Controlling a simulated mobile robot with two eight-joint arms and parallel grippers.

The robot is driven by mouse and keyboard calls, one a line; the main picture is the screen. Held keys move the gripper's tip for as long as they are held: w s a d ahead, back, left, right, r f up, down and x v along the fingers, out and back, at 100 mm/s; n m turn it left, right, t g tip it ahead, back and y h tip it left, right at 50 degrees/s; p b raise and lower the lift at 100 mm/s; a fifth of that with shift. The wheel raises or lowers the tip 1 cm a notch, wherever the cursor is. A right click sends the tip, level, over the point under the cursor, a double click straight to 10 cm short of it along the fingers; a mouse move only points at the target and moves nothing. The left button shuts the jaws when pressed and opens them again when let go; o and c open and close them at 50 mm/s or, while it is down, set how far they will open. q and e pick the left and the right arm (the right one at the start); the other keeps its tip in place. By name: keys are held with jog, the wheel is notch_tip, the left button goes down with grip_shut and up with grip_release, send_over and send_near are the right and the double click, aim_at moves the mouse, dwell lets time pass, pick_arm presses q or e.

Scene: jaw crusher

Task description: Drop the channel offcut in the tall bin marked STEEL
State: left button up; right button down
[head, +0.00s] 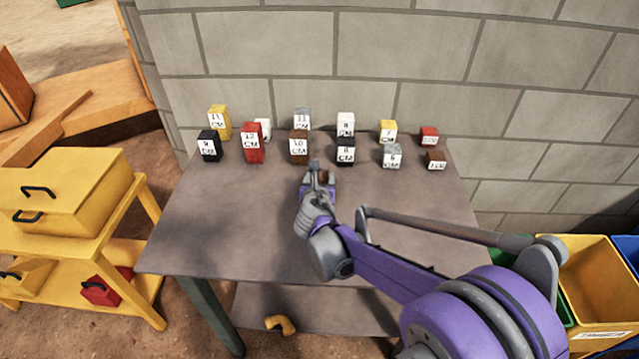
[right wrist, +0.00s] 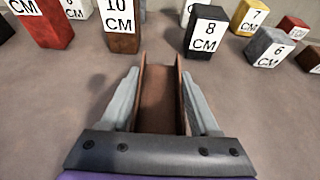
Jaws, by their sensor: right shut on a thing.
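The channel offcut (right wrist: 158,95) is a brown, U-shaped piece, open side up in the right wrist view. My right gripper (right wrist: 159,78) is shut on it, with one grey finger against each outer wall. In the head view the right gripper (head: 318,178) is over the middle of the table, just in front of the row of blocks, and mostly hides the offcut. I cannot tell whether the offcut touches the tabletop. No bin marked STEEL can be read. My left gripper is not in view.
Several labelled blocks (head: 299,146) stand along the back of the grey table (head: 220,225), against a block wall. A yellow bin (head: 590,275), its label too small to read surely, stands at right between green and blue bins. A yellow bench (head: 110,210) is left.

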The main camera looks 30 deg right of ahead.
jog(key=shift+f, duration=0.7)
jog(key=shift+f, duration=0.1)
jog(key=shift+c, duration=0.6)
grip_release()
